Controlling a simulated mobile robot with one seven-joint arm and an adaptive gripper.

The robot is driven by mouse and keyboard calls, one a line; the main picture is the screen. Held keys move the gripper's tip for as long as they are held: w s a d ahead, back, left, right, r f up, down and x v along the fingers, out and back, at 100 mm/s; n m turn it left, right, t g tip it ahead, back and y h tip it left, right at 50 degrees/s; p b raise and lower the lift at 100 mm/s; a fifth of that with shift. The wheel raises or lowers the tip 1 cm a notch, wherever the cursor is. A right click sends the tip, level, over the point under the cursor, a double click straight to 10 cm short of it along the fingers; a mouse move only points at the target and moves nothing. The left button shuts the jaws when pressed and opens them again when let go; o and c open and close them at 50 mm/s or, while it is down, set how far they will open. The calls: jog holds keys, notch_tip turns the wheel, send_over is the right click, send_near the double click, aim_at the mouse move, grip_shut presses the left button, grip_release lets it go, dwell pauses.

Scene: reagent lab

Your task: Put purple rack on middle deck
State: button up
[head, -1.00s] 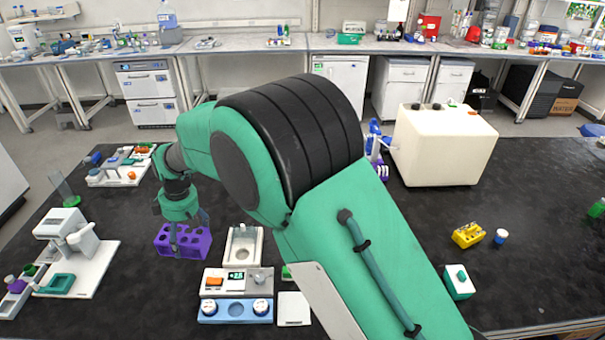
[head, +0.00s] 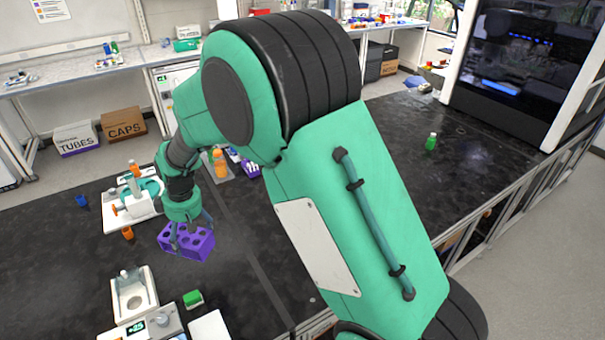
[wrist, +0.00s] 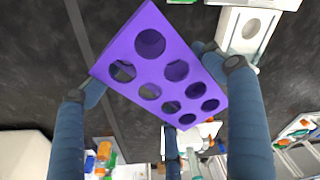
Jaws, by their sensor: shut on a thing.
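The purple rack (head: 187,241) is a block with round holes. It is in my gripper (head: 189,232), at the left of the head view above the dark bench. In the wrist view the rack (wrist: 154,72) sits tilted between the two blue fingers of my gripper (wrist: 152,75), which are shut on it. The holes that show look empty. I cannot pick out a middle deck for certain. A large cabinet with a dark glass front (head: 515,65) stands at the far right end of the bench, and its inside is hard to make out.
A white device with orange parts (head: 118,207) stands left of the rack. A white balance (head: 134,296) and a small green block (head: 193,299) are nearer. Orange bottles (head: 221,166) stand behind my arm. A green bottle (head: 431,142) stands on otherwise clear bench before the cabinet.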

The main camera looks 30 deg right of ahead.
jog(key=s+d+m, duration=0.3)
jog(key=s+d, duration=0.2)
jog(key=d, duration=0.6)
jog(key=s+d+f+m+h, duration=0.1)
jog(key=s+d+m, duration=0.3)
jog(key=d, duration=0.7)
jog(key=s+d+m, duration=0.2)
jog(key=s+d, duration=0.4)
jog(key=d, duration=0.5)
jog(key=shift+t, duration=0.3)
jog(key=f, duration=0.9)
jog(key=shift+w+a+f, duration=0.35)
jog(key=shift+f, duration=0.05)
jog(key=shift+w, duration=0.1)
jog(key=w+d, duration=0.1)
jog(key=w, duration=0.4)
jog(key=w+d+f+b, duration=0.1)
jog(key=w+d, duration=0.1)
jog(key=w, duration=0.3)
jog(key=w+d+b, duration=0.1)
jog(key=w, duration=0.4)
jog(key=shift+w+d+f, duration=0.1)
jog(key=shift+d+f, duration=0.05)
jog(key=shift+f, duration=0.1)
jog(key=shift+f, duration=0.1)
jog(key=shift+f+b, duration=0.65)
jog(key=shift+f, duration=1)
